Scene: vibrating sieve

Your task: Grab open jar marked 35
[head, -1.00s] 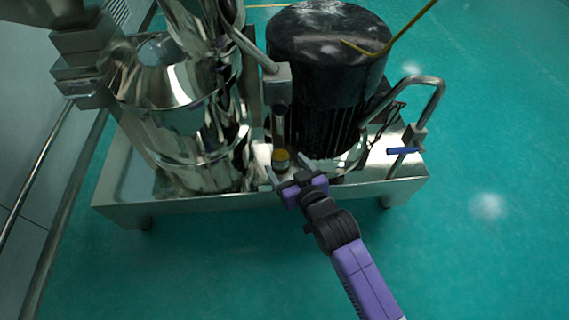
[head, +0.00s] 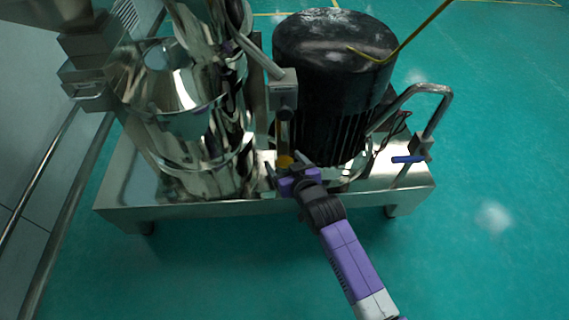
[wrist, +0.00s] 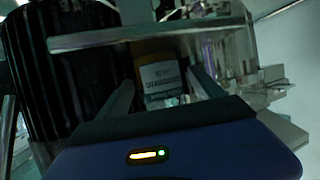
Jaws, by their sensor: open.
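A small jar with an orange-yellow top (head: 284,160) stands on the metal base between the steel vessel and the black motor. In the wrist view it is an amber jar with a white label (wrist: 161,77). The label print is too blurred to read, and I cannot tell whether the jar has a lid. My gripper (head: 287,164) is open, with its fingers pointing at the jar, one on each side. In the wrist view the jar shows between the two fingers (wrist: 160,88). The gripper hides the jar's lower part in the head view.
A shiny steel vessel (head: 195,125) stands left of the jar, and a large black finned motor (head: 330,90) stands right. A grey box on a post (head: 284,88) rises behind the jar. A bent pipe with a blue handle (head: 408,159) is at the right. Green floor lies in front.

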